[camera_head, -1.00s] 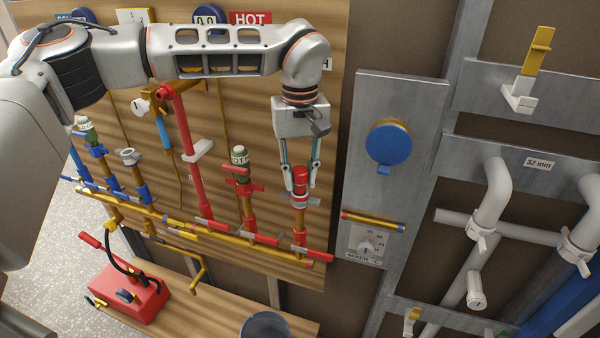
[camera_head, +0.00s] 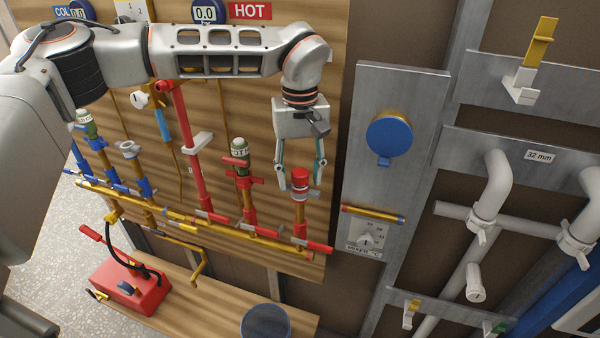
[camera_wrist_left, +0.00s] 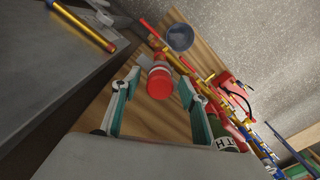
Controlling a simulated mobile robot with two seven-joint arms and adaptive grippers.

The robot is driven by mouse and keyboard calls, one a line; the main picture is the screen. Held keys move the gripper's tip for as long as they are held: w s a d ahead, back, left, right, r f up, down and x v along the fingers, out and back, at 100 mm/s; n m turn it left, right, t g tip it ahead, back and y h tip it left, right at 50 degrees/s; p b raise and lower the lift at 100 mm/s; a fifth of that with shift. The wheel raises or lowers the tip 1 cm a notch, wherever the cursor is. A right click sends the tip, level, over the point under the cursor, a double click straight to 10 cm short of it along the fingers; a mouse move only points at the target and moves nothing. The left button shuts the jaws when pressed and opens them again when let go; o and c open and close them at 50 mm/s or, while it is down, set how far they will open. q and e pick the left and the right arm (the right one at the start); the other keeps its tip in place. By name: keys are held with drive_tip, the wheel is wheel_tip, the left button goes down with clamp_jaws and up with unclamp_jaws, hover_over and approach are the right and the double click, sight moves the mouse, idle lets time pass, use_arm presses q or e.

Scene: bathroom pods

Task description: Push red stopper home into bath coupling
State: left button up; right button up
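The red stopper (camera_head: 300,176) stands upright at the top of a pale coupling (camera_head: 299,194) on the rightmost copper riser. How deep it sits is hard to tell. My left gripper (camera_head: 299,183) is above and around it, fingers spread on both sides, with gaps to the stopper. In the left wrist view the stopper's round red end (camera_wrist_left: 160,84) lies between the two open fingers (camera_wrist_left: 159,86), and a pale band shows behind it. My right gripper is not in view.
A green-capped riser with red fittings (camera_head: 240,155) stands just left. A metal panel with a blue round cover (camera_head: 389,136) and mixer dial (camera_head: 365,240) is close on the right. Below are a wooden bench, red pump box (camera_head: 130,287) and grey bucket (camera_head: 265,322).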

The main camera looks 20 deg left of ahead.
sight(300, 172)
use_arm(q)
drive_tip(key=shift+r, duration=0.1)
wheel_tip(300, 172, up, 12)
idle(0.6)
